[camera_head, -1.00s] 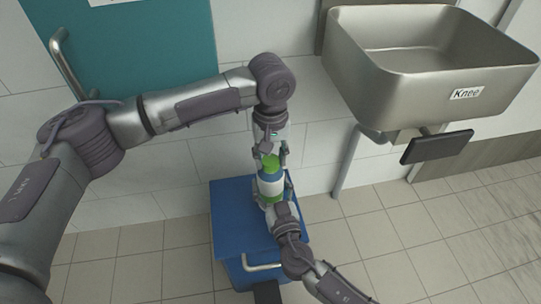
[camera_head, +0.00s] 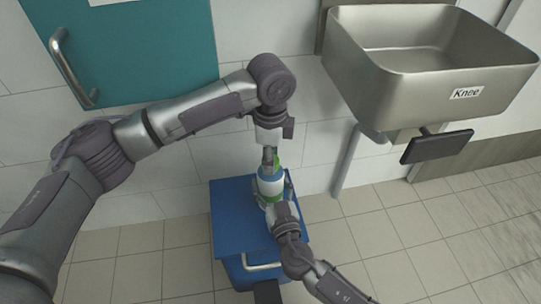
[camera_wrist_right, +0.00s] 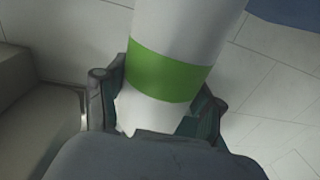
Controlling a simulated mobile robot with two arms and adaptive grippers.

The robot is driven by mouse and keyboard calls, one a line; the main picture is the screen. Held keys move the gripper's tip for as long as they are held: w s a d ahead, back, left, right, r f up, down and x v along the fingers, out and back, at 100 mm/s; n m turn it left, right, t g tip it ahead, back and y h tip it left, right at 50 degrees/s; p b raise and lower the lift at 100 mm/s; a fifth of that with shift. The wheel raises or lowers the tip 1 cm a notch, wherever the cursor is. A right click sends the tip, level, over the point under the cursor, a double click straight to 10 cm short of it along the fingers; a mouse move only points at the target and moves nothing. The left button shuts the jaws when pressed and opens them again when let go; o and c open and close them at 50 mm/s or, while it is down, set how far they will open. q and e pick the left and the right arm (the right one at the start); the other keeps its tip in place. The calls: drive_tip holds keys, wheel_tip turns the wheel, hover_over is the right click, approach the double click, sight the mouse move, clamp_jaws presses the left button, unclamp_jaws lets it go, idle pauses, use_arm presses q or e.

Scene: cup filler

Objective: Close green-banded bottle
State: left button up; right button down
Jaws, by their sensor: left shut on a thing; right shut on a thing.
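The green-banded bottle (camera_head: 270,187) is white and blue with green bands, held upright above the blue cabinet in the head view. My left gripper (camera_head: 270,158) comes down from above and is shut on the green cap (camera_head: 279,161) at the bottle's top, partly hiding it. My right gripper (camera_head: 271,200) is shut on the lower part of the bottle from the front. In the right wrist view, the bottle's green band (camera_wrist_right: 168,76) shows between the right gripper's fingers (camera_wrist_right: 160,95). Whether the cap is tight cannot be seen.
The blue cabinet (camera_head: 229,215) with a metal handle (camera_head: 262,266) stands below the bottle. A steel sink (camera_head: 490,82) labelled Knee, with a dark knee pad (camera_head: 437,147), hangs on the wall at right. A teal door (camera_head: 150,45) is at upper left. The tiled floor at right is clear.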

use_arm(q)
drive_tip(key=o, duration=1.3)
drive_tip(key=shift+r, duration=2.25)
drive_tip(key=shift+c, duration=0.5)
drive_tip(key=r+n, duration=0.1)
drive_tip(key=n, duration=0.2)
drive_tip(key=shift+w+r+n, duration=0.1)
drive_tip(key=shift+r+n, duration=0.25)
drive_tip(key=shift+n, duration=0.05)
drive_tip(key=n, duration=0.1)
drive_tip(key=r+n, duration=0.1)
drive_tip(key=n, duration=0.2)
drive_tip(key=shift+r+n, duration=0.4)
drive_tip(key=shift+f, duration=0.1)
